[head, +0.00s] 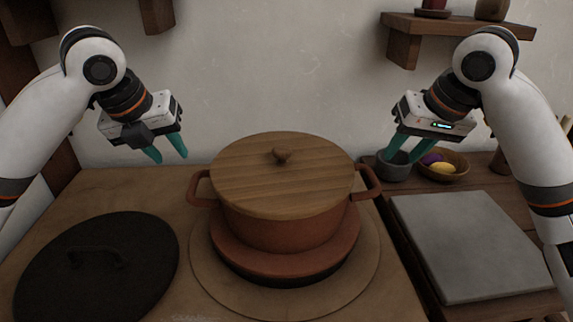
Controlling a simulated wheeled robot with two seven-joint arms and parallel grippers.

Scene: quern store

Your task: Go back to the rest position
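My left gripper (168,151) hangs in the air at the upper left, above the back of the wooden surface. Its two teal fingers are spread apart with nothing between them. My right gripper (402,157) hangs at the upper right, in front of a small grey bowl in the picture. Its teal fingers are apart and I see nothing held between them. Between the two grippers stands a terracotta pot (281,228) with a wooden lid (283,172) on it. Neither gripper touches the pot.
A dark round lid (97,262) lies at the left. A grey slab (464,247) lies at the right. Behind it are a grey bowl (391,171) and a wooden bowl (455,174) with yellow and purple items. A wall shelf (458,27) juts out at the upper right.

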